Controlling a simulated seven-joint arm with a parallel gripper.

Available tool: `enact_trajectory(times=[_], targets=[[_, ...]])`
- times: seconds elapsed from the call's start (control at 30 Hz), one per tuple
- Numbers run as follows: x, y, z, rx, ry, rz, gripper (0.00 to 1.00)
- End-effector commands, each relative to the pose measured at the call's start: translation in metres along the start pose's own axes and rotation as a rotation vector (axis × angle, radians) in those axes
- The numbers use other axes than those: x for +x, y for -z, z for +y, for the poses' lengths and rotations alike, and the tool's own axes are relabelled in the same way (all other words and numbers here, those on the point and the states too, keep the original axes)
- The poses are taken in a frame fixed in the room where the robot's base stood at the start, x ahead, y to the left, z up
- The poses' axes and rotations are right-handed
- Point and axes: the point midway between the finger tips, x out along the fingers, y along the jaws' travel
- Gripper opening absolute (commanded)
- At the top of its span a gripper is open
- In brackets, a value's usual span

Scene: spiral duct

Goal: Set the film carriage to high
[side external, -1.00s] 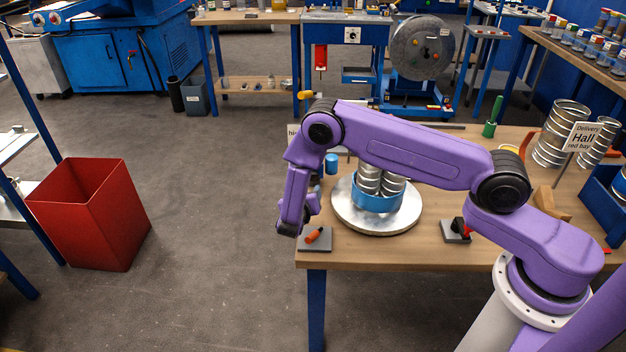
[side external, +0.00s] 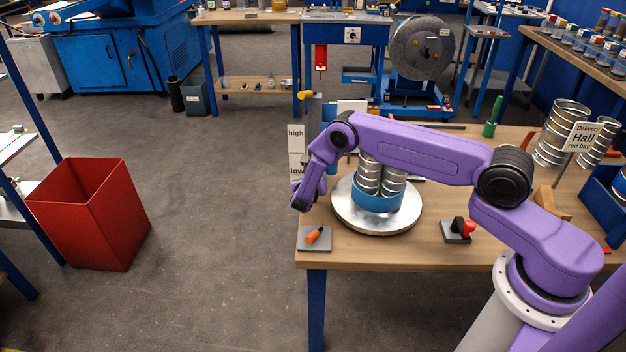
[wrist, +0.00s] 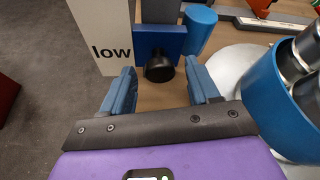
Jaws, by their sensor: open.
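The film carriage (wrist: 172,40) is a blue block on a grey upright post, seen in the wrist view. A black round knob (wrist: 160,69) sticks out of its front, and a blue roll (wrist: 199,28) sits beside it on the right. A white scale board (side external: 295,142) reads "high" at its top and "low" at its bottom; the carriage is beside "low". My gripper (wrist: 160,72) is open, its blue fingers on either side of the knob with gaps showing. In the side view my gripper (side external: 305,198) and arm largely hide the carriage.
A silver turntable (side external: 345,213) carries a blue ring (side external: 375,200) around metal ducts (side external: 382,178), close to the right of my gripper. An orange-handled switch (side external: 314,238) sits at the bench corner. Open floor lies left.

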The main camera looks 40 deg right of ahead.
Motion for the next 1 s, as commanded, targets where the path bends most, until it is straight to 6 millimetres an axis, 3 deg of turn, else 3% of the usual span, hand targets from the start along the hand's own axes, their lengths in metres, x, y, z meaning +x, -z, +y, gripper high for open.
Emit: enact_trajectory(times=[0.23,0.27,0.43,0.67,1.0], targets=[[0.001,0.0,0.0,0.001,0.0,0.0,0.6],[0.001,0.0,0.0,0.001,0.0,0.0,0.54],[0.001,0.0,0.0,0.001,0.0,0.0,0.0],[-0.002,-0.007,-0.001,0.002,0.0,0.0,0.0],[-0.022,-0.057,-0.015,0.006,0.0,-0.002,0.0]])
